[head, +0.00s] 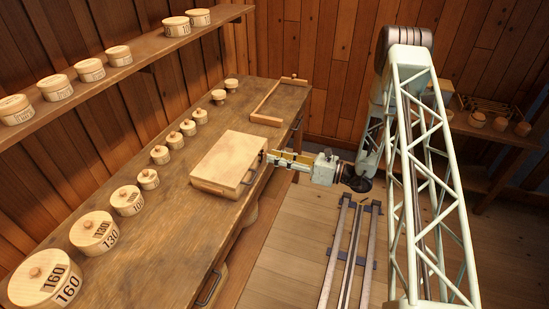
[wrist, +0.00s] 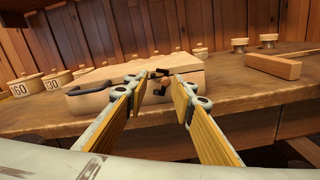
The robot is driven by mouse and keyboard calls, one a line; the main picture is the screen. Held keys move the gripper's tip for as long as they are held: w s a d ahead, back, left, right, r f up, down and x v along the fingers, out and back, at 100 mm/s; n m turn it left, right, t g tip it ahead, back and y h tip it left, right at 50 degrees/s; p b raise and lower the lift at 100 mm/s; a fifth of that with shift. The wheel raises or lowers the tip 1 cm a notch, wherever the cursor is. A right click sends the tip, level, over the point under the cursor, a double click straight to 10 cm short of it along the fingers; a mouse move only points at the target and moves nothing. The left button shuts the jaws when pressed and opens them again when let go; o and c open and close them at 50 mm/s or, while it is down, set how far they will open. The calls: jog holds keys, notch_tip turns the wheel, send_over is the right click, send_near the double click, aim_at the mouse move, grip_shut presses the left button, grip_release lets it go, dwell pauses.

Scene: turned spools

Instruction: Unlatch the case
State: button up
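The case (head: 228,158) is a pale wooden box lying closed on the workbench. In the wrist view its front (wrist: 112,98) faces me, with a dark handle (wrist: 88,87) towards the left. A small dark latch with a reddish-brown piece (wrist: 160,84) is on the front, right of the handle. My gripper (head: 270,157) is at the case's right side in the head view. In the wrist view my gripper (wrist: 161,88) is open, its yellow-padded fingers on either side of the latch. I cannot tell whether a fingertip touches it.
The workbench (head: 180,232) carries a row of lidded round boxes (head: 95,231) left of the case. A wooden corner frame (head: 266,119) lies behind it. A shelf (head: 120,72) with more round boxes runs above. Floor rails (head: 348,250) lie beside the bench.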

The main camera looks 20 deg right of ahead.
jog(key=v, duration=1.1)
jog(key=s+a+r+n+g+b, duration=0.1)
jog(key=s+a+r+n+g, duration=0.3)
jog(key=r, duration=0.5)
jog(key=s+a+r+n+g+b, duration=0.2)
jog(key=s+a+r+n+g, duration=0.3)
jog(key=s+a+r+n, duration=0.2)
jog(key=shift+s+a+r+n+g+h, duration=0.3)
jog(key=shift+s+a+r, duration=0.7)
jog(key=shift+a, duration=0.95)
dwell(0.3)
jog(key=shift+f, duration=0.1)
jog(key=w+d+f+m+t, duration=0.4)
jog(key=w+d+f+t, duration=0.1)
jog(key=d+f, duration=0.3)
jog(key=w+d+f+m+t+b, duration=0.1)
jog(key=w+d+f+m+t, duration=0.3)
jog(key=w+d+f, duration=0.4)
notch_tip(320, 180, down, 2)
jog(key=shift+w+f+t, duration=0.1)
jog(key=shift+w+t, duration=0.05)
jog(key=shift+t, duration=0.25)
